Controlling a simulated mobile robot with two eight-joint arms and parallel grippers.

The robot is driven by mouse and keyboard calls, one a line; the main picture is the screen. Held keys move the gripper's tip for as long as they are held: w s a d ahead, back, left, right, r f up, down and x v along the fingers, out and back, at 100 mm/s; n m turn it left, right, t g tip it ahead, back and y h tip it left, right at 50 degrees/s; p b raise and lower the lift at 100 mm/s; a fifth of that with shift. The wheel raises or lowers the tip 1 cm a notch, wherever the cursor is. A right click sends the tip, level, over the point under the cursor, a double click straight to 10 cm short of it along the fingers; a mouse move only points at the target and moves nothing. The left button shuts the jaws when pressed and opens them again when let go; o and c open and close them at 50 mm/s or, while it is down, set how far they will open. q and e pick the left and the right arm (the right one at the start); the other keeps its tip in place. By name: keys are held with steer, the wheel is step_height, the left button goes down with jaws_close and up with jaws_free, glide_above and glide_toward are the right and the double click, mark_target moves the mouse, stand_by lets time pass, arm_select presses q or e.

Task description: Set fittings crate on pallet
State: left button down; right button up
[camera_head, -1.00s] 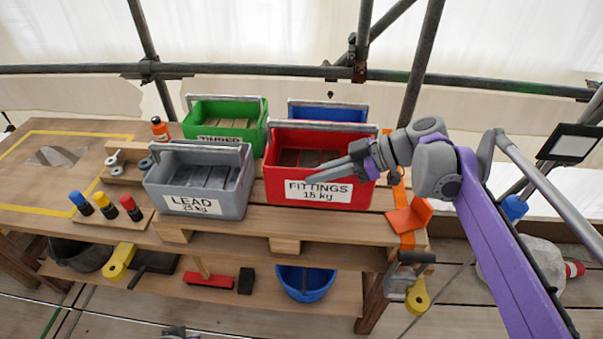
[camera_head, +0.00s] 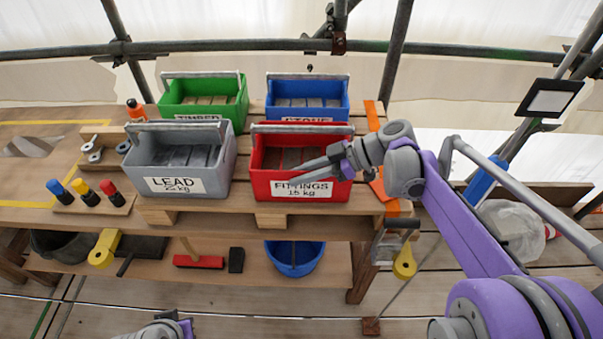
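The red fittings crate (camera_head: 269,175), labelled "FITTINGS 15 kg", stands upright at the front right of the wooden pallet (camera_head: 239,209) and looks seated on its boards. Its grey handle (camera_head: 302,128) lies along the back rim. My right gripper (camera_head: 297,175) reaches in from the right across the crate's front right part, above the label. Its two grey fingers look apart, with nothing between them. It is clear of the handle; whether it touches the crate wall I cannot tell. Only a grey and purple piece of my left arm shows at the bottom edge.
The grey lead crate (camera_head: 218,178) stands close left of the red crate. The green timber crate (camera_head: 168,98) and blue stone crate (camera_head: 341,103) stand behind. An orange piece (camera_head: 377,187) lies at the right edge. A blue bucket (camera_head: 294,259) sits below.

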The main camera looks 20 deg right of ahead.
steer(key=shift+o, duration=0.8)
steer(key=shift+v, duration=3.8)
